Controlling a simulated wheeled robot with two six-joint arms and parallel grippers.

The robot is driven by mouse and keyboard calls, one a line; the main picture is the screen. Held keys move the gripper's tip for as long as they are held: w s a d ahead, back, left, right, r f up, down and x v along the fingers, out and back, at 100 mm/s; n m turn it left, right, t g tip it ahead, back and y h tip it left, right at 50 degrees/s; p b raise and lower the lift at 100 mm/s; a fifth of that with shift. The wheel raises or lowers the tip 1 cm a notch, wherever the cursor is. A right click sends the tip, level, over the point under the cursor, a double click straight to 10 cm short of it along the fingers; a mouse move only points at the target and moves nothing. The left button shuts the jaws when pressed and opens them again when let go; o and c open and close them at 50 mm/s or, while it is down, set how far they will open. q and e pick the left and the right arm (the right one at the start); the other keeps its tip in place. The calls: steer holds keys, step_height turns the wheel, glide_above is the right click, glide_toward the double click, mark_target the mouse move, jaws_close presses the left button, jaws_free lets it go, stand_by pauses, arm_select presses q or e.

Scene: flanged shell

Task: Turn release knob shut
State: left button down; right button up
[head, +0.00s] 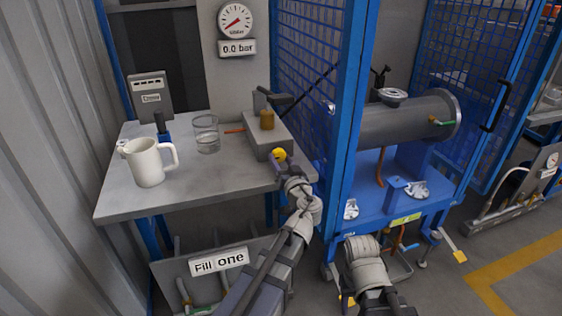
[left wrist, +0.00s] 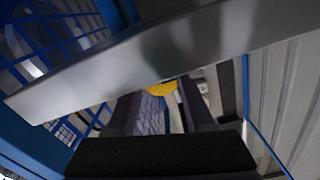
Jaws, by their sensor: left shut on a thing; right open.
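The yellow release knob (head: 279,154) sits on the front face of a grey box (head: 254,141) at the table's right end. My left gripper (head: 277,162) is at the knob and shut on it. In the left wrist view the yellow knob (left wrist: 161,88) shows between my two dark fingers (left wrist: 160,112), partly hidden by a grey metal edge crossing the picture. The knob's turn angle cannot be told. My right arm shows low in the head view, but its fingers do not show.
A white jug (head: 147,163) and a clear glass (head: 206,134) stand on the grey table (head: 120,195), left of the box. A brass-coloured cylinder (head: 267,119) stands on the box. The gauge (head: 235,21) reads 0.0 bar. A blue mesh frame (head: 349,110) rises close right of the box.

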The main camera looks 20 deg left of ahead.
arm_select(q)
steer(key=shift+m, duration=1.3)
steer(key=shift+c, duration=1.4)
jaws_free()
steer(key=v, duration=0.7)
steer(key=shift+s+d, duration=0.2)
steer(key=shift+s, duration=0.15)
